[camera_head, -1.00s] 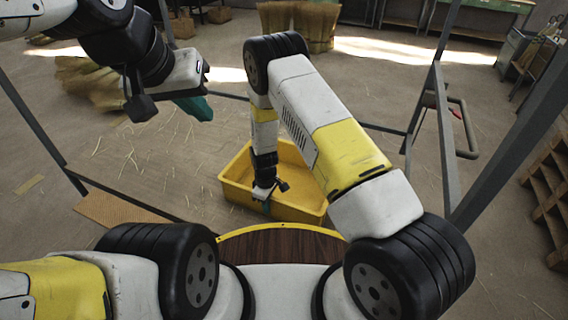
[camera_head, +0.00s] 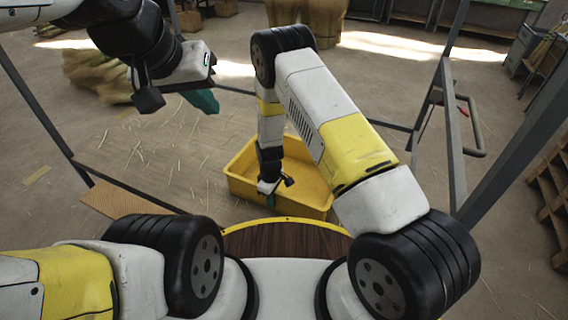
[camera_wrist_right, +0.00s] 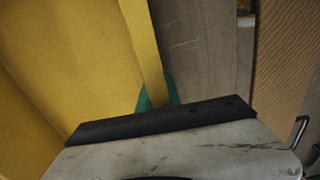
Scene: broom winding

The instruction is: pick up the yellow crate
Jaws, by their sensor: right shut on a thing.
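The yellow crate (camera_head: 308,185) sits in front of me, just beyond the round wood-topped part near the bottom of the head view. It is open at the top and looks empty. My right gripper (camera_head: 270,200) reaches down to its near left wall. In the right wrist view the green fingers (camera_wrist_right: 158,95) sit on both sides of the crate's wall (camera_wrist_right: 142,45), shut on it. The fingertips are partly hidden by the gripper body. My left gripper (camera_head: 203,101) hangs in the air at upper left, away from the crate. Its finger gap is not clear.
Dark metal frame posts (camera_head: 453,140) stand around the crate. A pallet (camera_head: 550,190) is at the right edge. A straw bundle (camera_head: 100,78) lies at left. A tan mat (camera_head: 110,200) lies left of the crate. Straw litters the open floor.

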